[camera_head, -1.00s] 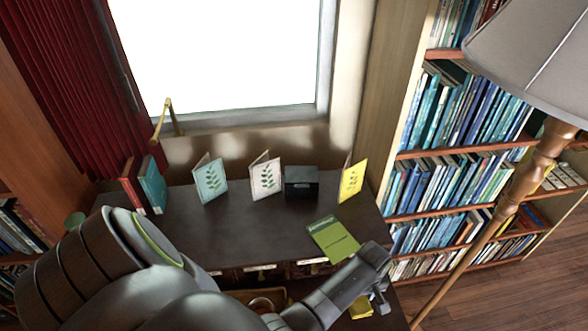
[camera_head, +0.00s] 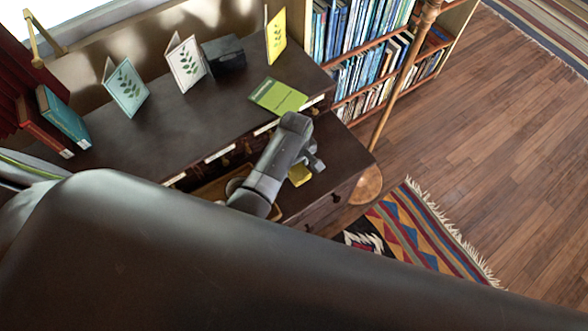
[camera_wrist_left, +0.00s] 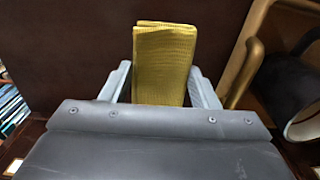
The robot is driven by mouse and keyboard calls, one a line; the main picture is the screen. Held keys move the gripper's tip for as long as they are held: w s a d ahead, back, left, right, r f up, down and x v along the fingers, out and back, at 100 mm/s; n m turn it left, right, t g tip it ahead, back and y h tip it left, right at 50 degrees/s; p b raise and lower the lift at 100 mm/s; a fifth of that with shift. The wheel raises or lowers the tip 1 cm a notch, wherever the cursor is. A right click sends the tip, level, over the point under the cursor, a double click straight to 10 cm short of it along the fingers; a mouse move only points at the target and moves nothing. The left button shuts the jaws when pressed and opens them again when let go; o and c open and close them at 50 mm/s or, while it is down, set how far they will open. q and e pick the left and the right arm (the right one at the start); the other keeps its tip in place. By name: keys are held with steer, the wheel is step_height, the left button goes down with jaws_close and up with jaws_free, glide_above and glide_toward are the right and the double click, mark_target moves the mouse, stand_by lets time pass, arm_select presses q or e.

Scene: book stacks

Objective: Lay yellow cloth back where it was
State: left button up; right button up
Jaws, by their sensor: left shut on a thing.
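The yellow cloth (camera_head: 299,176) is a small folded piece with a ribbed weave. In the left wrist view the cloth (camera_wrist_left: 165,60) stands out between the two grey fingers of my left gripper (camera_wrist_left: 161,88), which is shut on it. In the head view my left gripper (camera_head: 311,163) points down over the lower front ledge of the dark desk (camera_head: 335,150), with the cloth just below it. I cannot tell whether the cloth touches the ledge. My right gripper is not in view.
A green booklet (camera_head: 277,96) lies on the desk top behind the gripper. Folded leaf-print cards and a black box (camera_head: 225,53) stand farther back. A gold-coloured rail (camera_wrist_left: 244,58) and a dark mug-like object (camera_wrist_left: 285,85) are right of the cloth. A lamp pole (camera_head: 402,85) stands beyond the desk.

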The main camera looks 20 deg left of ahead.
mark_target(294, 171)
arm_select(q)
steer(key=shift+f, duration=2.05)
steer(key=shift+f, duration=0.15)
steer(key=o, duration=1.1)
step_height(294, 171, up, 12)
steer(key=shift+r, duration=0.15)
